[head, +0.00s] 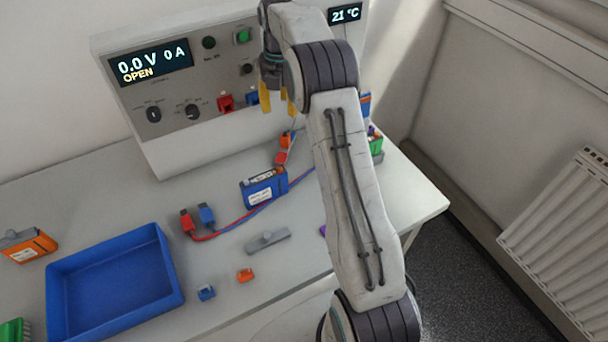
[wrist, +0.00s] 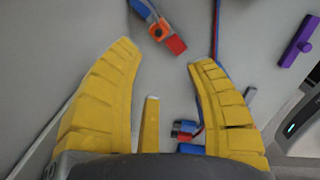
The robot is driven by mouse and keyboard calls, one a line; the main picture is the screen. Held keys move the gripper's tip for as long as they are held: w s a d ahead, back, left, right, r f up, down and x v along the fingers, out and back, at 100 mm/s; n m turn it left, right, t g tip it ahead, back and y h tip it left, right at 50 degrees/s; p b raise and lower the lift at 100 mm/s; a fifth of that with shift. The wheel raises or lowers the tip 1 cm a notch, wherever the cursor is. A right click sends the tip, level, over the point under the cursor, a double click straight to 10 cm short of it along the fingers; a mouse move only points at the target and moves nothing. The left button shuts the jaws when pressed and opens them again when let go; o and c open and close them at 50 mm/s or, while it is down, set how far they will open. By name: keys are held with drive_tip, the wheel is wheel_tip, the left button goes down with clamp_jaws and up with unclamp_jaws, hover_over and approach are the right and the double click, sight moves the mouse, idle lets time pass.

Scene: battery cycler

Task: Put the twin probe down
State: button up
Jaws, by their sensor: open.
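My gripper (head: 277,103) is open above the bench, in front of the cycler panel. In the wrist view its yellow fingers (wrist: 168,55) are spread, with nothing held between them. A small grey, orange, blue and red piece (wrist: 158,28) lies on the bench beyond the fingertips, apart from them. The head view shows its orange and red parts (head: 283,150) behind the blue battery pack (head: 263,190). I cannot tell for sure whether this piece is the twin probe. No other clear twin probe shows.
Red and blue plugs (head: 196,217) on leads lie left of the pack. A grey bar (head: 267,240), small blue (head: 206,292) and orange (head: 245,275) pieces lie in front. A blue tray (head: 115,285) stands at left. A purple bar (wrist: 299,40) lies right. The cycler (head: 190,85) stands behind.

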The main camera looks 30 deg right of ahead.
drive_tip(key=s+a+r+m+t, duration=0.1)
drive_tip(key=s+a+r+m, duration=0.4)
drive_tip(key=s, duration=0.3)
drive_tip(key=s+a+r+m+t, duration=0.1)
drive_tip(key=s+a+r+m, duration=0.1)
drive_tip(key=s+r+m, duration=0.5)
drive_tip(key=s+a+f+m, duration=0.2)
drive_tip(key=s+m, duration=0.3)
drive_tip(key=s, duration=0.5)
drive_tip(key=s+a+f+m+t, duration=0.1)
drive_tip(key=s+m, duration=0.4)
drive_tip(key=s, duration=0.5)
wheel_tip(320, 180, down, 2)
drive_tip(key=shift+s+a+f+t, duration=0.1)
drive_tip(key=shift+s+a+t, duration=0.2)
drive_tip(key=shift+a, duration=0.2)
drive_tip(key=shift+w, duration=0.1)
